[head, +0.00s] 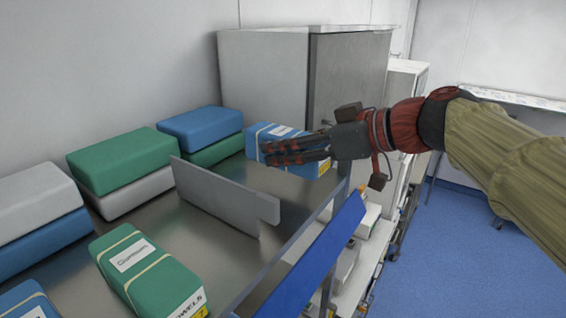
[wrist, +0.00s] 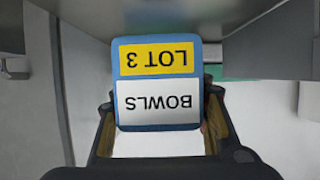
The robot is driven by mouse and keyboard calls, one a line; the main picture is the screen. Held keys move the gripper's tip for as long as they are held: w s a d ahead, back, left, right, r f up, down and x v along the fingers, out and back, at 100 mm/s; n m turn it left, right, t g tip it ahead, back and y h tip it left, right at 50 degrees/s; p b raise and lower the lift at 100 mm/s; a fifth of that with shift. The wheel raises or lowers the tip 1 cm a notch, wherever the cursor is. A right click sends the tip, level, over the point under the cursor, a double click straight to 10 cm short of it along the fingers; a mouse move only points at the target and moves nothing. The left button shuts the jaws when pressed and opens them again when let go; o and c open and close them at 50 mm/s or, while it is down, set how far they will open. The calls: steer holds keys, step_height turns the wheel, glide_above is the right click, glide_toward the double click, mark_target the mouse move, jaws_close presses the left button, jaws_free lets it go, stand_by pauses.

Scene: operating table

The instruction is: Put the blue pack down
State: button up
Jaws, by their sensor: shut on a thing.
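The blue pack (head: 262,131) is in my gripper (head: 268,151) at the far right part of the metal shelf, to the right of the grey divider (head: 215,193). My gripper is shut on it, with dark fingers across its side hiding part of it. In the wrist view the pack's end (wrist: 160,84) shows a yellow "LOT 3" label and a white "BOWLS" label, upside down in the picture. The pack looks about level. I cannot tell whether its underside touches the shelf.
A green pack (head: 142,272) lies near the front of the shelf (head: 160,222). Stacked green and grey packs (head: 122,160), and blue on green packs (head: 200,128), stand along the wall. A steel cabinet (head: 265,75) rises behind. A blue strip (head: 318,262) lines the shelf's front edge.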

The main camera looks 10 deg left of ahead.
mark_target(283, 183)
steer(key=f, duration=0.1)
steer(key=w+f, duration=0.1)
steer(key=a+f+p, duration=0.1)
steer(key=shift+w+f, duration=0.25)
steer(key=shift+f, duration=0.55)
steer(key=shift+s+f, duration=0.15)
steer(key=shift+f, duration=0.05)
steer(key=shift+f, duration=0.2)
steer(key=o, duration=1.3)
steer(key=shift+o, duration=0.2)
steer(key=shift+r, duration=0.2)
